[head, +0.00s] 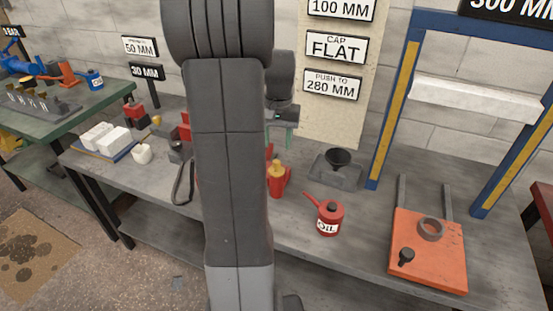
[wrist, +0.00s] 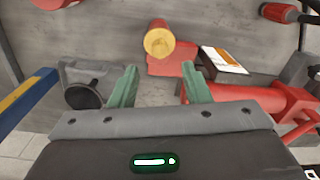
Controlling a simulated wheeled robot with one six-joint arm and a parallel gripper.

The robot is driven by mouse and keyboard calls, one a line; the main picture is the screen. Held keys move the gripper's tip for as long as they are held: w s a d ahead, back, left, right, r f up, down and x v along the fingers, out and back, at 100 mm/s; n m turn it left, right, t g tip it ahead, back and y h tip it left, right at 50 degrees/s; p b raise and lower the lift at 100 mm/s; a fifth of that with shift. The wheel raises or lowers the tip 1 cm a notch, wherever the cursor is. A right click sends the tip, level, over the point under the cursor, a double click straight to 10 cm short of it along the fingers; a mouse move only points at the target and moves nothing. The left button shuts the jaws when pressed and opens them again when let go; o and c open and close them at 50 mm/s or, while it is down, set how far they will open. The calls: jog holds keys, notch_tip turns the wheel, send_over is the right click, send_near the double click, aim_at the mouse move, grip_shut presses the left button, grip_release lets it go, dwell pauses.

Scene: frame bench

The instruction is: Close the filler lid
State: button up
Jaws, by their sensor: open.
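My gripper (head: 282,138) has green fingers and hangs above the bench, partly behind my arm in the head view. In the wrist view its fingers (wrist: 159,87) are apart with nothing between them. Beyond the fingertips stands a red jack-like body (wrist: 172,66) with a round brass-yellow top (wrist: 158,42). In the head view this red body (head: 277,186) stands below the gripper, apart from it, with its yellow top (head: 276,167) upright. I cannot clearly make out a filler lid or whether it is open.
A black funnel (head: 338,158) sits on a grey tray right of the red body. A red oil can (head: 329,220) stands in front. A red cylinder (wrist: 290,102) lies close to the right finger. The blue press frame (head: 392,110) rises at right; my arm hides the bench's middle.

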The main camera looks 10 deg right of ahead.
aim_at(277, 161)
notch_tip(277, 161, down, 7)
jog(key=shift+f, duration=0.1)
dwell(0.3)
